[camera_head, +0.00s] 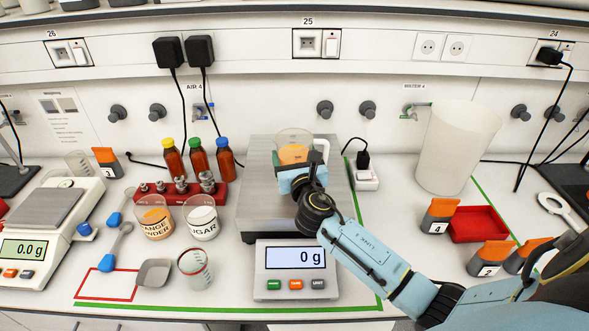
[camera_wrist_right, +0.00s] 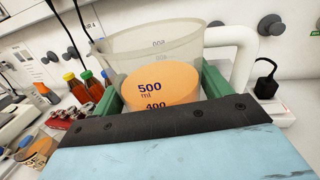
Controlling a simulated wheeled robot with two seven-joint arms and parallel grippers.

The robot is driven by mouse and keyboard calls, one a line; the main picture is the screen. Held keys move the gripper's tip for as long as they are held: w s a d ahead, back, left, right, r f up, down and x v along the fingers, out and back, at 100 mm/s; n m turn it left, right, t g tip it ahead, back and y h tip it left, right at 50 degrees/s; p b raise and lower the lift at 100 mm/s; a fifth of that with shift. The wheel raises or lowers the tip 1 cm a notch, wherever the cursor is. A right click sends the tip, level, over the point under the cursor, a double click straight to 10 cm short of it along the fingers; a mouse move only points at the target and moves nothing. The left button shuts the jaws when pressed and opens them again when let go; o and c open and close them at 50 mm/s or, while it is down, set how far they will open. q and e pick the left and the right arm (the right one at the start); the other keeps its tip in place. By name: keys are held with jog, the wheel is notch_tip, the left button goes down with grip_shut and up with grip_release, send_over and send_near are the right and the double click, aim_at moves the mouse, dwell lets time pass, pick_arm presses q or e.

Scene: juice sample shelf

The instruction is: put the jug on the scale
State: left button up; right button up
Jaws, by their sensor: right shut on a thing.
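The clear jug (camera_head: 293,141) holds orange liquid and appears upright over the back part of the large scale's steel platform (camera_head: 262,205). In the right wrist view the jug (camera_wrist_right: 160,84) shows 500 ml and 400 marks and a white handle on the right. My right gripper (camera_head: 296,172) reaches in from the front right and is shut on the jug, with green fingers on both sides of it. The jug's base is hidden, so I cannot tell whether it touches the platform. The scale's display (camera_head: 296,258) reads 0 g. My left gripper is out of view.
Left of the scale stand the sugar beaker (camera_head: 201,219), the orange powder beaker (camera_head: 155,219), several capped bottles (camera_head: 198,158) and a red weight block (camera_head: 160,193). A small balance (camera_head: 45,225) stands far left. A tall white container (camera_head: 455,150) and red tray (camera_head: 478,224) are at right.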

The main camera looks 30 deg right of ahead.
notch_tip(320, 180, down, 3)
jog(key=shift+r+b, duration=0.2)
jog(key=shift+b, duration=0.25)
jog(key=shift+f, duration=0.4)
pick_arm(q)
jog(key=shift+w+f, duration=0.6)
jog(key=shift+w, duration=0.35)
pick_arm(e)
jog(key=shift+f, duration=0.2)
jog(key=o, duration=1.4)
jog(key=shift+c, duration=0.2)
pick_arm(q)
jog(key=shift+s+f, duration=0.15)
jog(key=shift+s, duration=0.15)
